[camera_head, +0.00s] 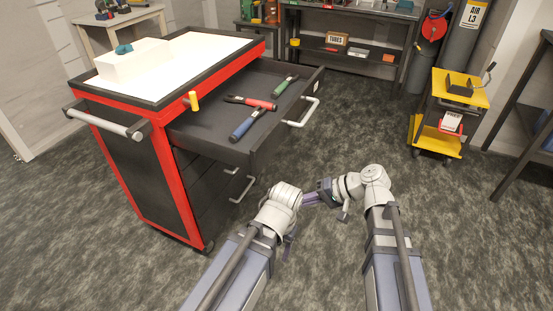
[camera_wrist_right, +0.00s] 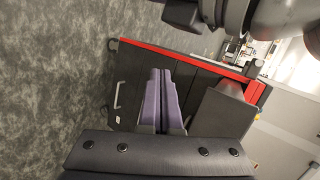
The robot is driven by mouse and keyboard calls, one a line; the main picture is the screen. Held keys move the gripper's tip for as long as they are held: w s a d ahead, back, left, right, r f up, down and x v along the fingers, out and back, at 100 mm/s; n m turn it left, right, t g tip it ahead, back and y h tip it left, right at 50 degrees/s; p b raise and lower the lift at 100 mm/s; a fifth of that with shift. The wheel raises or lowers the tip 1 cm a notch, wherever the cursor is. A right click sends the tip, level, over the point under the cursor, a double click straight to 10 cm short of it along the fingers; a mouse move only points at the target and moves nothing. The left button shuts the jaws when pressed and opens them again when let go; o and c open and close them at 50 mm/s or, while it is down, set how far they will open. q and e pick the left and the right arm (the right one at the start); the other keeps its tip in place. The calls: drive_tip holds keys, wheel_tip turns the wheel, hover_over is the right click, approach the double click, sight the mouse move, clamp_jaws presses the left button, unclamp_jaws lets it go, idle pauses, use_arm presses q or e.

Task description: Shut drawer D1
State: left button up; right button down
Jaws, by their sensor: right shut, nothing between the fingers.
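The top drawer (camera_head: 260,133) of the red and black tool cabinet (camera_head: 166,175) is pulled out, and it is the only open one. I read no D1 label. Its pale bar handle (camera_head: 304,112) is on the front. My right gripper (camera_head: 309,198) is in front of and below the drawer, apart from it. In the right wrist view its purple fingers (camera_wrist_right: 160,98) are together and empty, with the cabinet (camera_wrist_right: 140,80) beyond them.
Green, red and blue handled tools (camera_head: 243,124) lie in the drawer. Lower drawers with handles (camera_head: 243,186) are shut. A white block (camera_head: 134,64) sits on the cabinet top. A yellow cart (camera_head: 450,110) stands at the right. The floor between is clear.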

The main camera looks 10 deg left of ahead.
drive_tip(key=w+d+r+m+t+y+b, duration=0.3)
drive_tip(key=w+d+r+t+y, duration=0.25)
drive_tip(key=w+r, duration=0.2)
use_arm(q)
wheel_tip(320, 180, down, 4)
drive_tip(key=shift+f, duration=0.25)
use_arm(e)
approach(269, 148)
drive_tip(key=shift+g+y, duration=0.35)
drive_tip(key=x, duration=0.7)
drive_tip(key=shift+w+d+f, duration=0.1)
drive_tip(key=shift+w+d, duration=0.05)
drive_tip(key=shift+w, duration=0.1)
